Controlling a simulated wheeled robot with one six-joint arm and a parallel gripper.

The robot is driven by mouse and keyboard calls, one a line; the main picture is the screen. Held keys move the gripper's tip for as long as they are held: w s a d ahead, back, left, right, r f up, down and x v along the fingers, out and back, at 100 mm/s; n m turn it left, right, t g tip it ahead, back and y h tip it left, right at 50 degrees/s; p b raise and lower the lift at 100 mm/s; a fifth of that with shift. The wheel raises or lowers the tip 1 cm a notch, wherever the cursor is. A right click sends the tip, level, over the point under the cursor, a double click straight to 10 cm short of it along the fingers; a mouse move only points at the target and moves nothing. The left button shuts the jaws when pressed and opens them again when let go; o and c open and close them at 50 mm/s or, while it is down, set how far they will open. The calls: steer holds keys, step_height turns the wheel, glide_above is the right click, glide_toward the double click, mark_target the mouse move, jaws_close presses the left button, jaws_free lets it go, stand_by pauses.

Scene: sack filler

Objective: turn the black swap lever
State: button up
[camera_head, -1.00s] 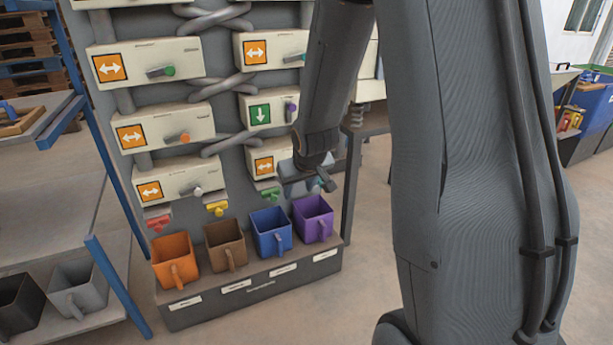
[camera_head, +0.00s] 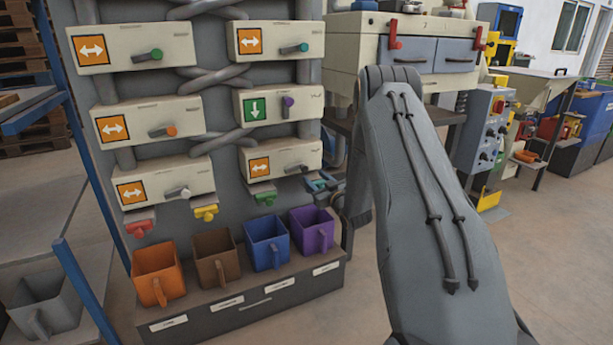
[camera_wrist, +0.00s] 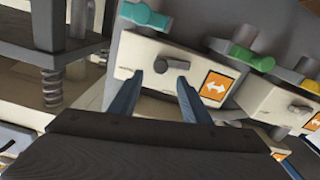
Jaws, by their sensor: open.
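The black swap lever (camera_head: 297,168) is on the cream box (camera_head: 262,182) at the lower right of the grey panel, beside an orange double-arrow sign. In the wrist view the lever (camera_wrist: 174,66) is a short dark handle with a rounded end on the box face, lying roughly crosswise. My gripper (camera_wrist: 159,77) is open, its two blue fingers pointing at that box. The lever appears between and just beyond the fingertips; I cannot tell the exact gap. In the head view the gripper is hard to make out beside the panel, low on the right.
Other boxes carry levers with green, orange, purple (camera_head: 288,101) and white knobs. Coloured outlets hang below, including a green one (camera_head: 266,196) and a teal one (camera_wrist: 145,17). Orange (camera_head: 158,274), brown, blue and purple bins stand underneath. A cream machine (camera_head: 400,50) stands right of the panel.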

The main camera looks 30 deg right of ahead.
mark_target(305, 169)
steer(key=w+b, duration=0.1)
steer(key=w, duration=0.6)
jaws_close()
